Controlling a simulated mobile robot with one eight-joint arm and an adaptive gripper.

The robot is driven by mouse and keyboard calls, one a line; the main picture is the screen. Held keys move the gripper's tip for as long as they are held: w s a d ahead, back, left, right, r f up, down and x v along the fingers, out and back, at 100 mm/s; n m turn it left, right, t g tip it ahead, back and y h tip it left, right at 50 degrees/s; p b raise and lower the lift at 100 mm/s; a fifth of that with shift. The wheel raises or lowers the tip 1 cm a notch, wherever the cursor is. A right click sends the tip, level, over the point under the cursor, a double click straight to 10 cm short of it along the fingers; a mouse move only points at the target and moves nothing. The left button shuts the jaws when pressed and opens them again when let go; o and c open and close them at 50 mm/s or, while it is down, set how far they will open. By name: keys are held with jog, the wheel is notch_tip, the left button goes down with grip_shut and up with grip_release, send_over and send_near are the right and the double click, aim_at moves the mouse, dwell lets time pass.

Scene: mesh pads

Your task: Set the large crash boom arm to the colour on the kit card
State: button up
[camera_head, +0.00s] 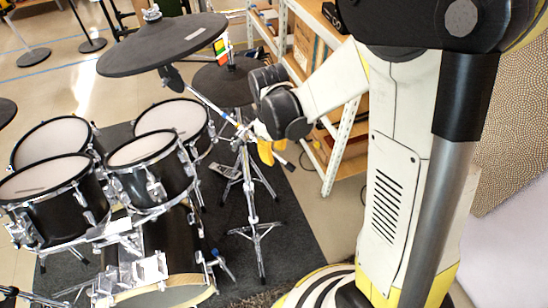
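The large dark cymbal pad (160,46) is at the upper left, tilted. A thin silver boom arm (212,106) slopes from below it down right to a silver tripod stand (250,195). A small piece with orange and green patches (221,47) shows beside the large pad's right edge, above a smaller dark cymbal pad (226,82). I cannot tell whether it is the kit card or a colour scale. My gripper (271,152), with yellow parts, is at the stand's upper part, partly hidden by my black wrist. I cannot tell whether it touches the boom or is open.
Several drums with pale mesh heads (172,118) crowd the left on a dark mat (285,250). A white-framed shelf (345,135) stands behind my arm. Tripod legs spread below my gripper. Beige floor (340,215) is free between mat and shelf.

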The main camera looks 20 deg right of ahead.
aim_at(289, 165)
jog(key=shift+f, duration=0.65)
grip_shut()
jog(key=s+d+f+b, duration=0.1)
jog(key=s, duration=0.1)
jog(key=s+d+f+b, duration=0.1)
jog(key=s+d, duration=0.1)
jog(key=shift+d+f, duration=0.1)
jog(key=shift+d, duration=0.05)
grip_release()
jog(key=shift+w, duration=0.1)
notch_tip(289, 165, up, 12)
jog(key=shift+s+a, duration=0.3)
jog(key=shift+a, duration=0.1)
